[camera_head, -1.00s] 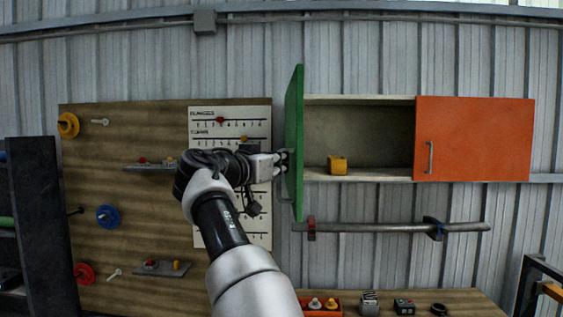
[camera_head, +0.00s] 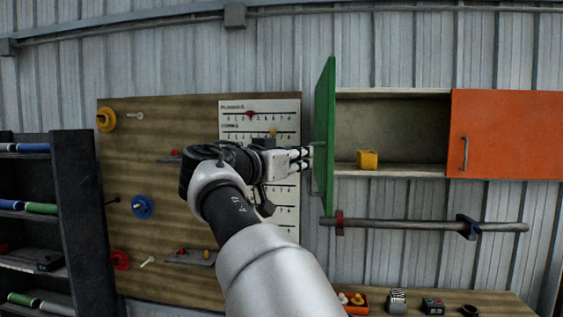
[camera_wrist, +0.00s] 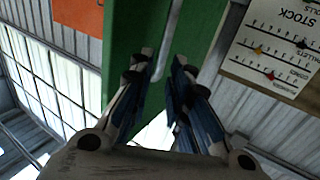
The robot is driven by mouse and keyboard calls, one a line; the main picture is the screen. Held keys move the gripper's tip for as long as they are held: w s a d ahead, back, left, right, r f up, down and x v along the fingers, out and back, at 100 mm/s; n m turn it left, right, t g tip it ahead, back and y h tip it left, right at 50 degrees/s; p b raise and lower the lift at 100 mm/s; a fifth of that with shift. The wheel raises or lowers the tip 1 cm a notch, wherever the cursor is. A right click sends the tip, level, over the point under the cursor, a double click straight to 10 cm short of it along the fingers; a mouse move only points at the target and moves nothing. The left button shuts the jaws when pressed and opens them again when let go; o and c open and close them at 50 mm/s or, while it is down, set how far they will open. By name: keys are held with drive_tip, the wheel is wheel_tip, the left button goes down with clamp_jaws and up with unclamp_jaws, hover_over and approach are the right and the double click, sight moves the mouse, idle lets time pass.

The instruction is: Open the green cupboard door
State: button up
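The green cupboard door (camera_head: 325,135) stands swung far out from the cupboard (camera_head: 400,128), seen nearly edge-on in the head view. Its inside is exposed. My gripper (camera_head: 308,158) is at the door's outer left face, by its handle. In the wrist view the green door (camera_wrist: 128,28) fills the upper middle, and its pale bar handle (camera_wrist: 168,38) runs down between my fingertips (camera_wrist: 163,60). The fingers are apart, with a gap visible around the bar; no firm grip on it shows.
A yellow block (camera_head: 367,159) sits inside the cupboard. The orange door (camera_head: 508,135) on the right is closed. A rail (camera_head: 425,224) with clamps runs below. A pegboard (camera_head: 160,155) is behind my arm, and a dark shelf (camera_head: 88,220) stands left.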

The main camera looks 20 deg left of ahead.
drive_tip(key=v, duration=0.7)
drive_tip(key=shift+w, duration=0.1)
drive_tip(key=s+d+f+n+g, duration=0.1)
drive_tip(key=s+d+f+g, duration=0.15)
drive_tip(key=d+f, duration=0.45)
drive_tip(key=s+d+f+n+g, duration=0.1)
drive_tip(key=s+d+f+g, duration=0.15)
drive_tip(key=d, duration=0.85)
drive_tip(key=s+d+f+n+g, duration=0.1)
drive_tip(key=s+d+f+g, duration=0.15)
drive_tip(key=d+f, duration=0.45)
drive_tip(key=s+d+f+g+y, duration=0.2)
drive_tip(key=s+d+f+y, duration=0.1)
drive_tip(key=s+f, duration=0.7)
drive_tip(key=s+d+f+g+y+b, duration=0.1)
drive_tip(key=s+d+f+g+y, duration=0.1)
drive_tip(key=s+f, duration=0.9)
drive_tip(key=s+d+g, duration=0.1)
drive_tip(key=s+d, duration=0.1)
drive_tip(key=s, duration=0.2)
drive_tip(key=shift+s+d+f+n+y, duration=0.25)
drive_tip(key=shift+s+f+n+y, duration=0.05)
drive_tip(key=shift+s+n+y, duration=0.1)
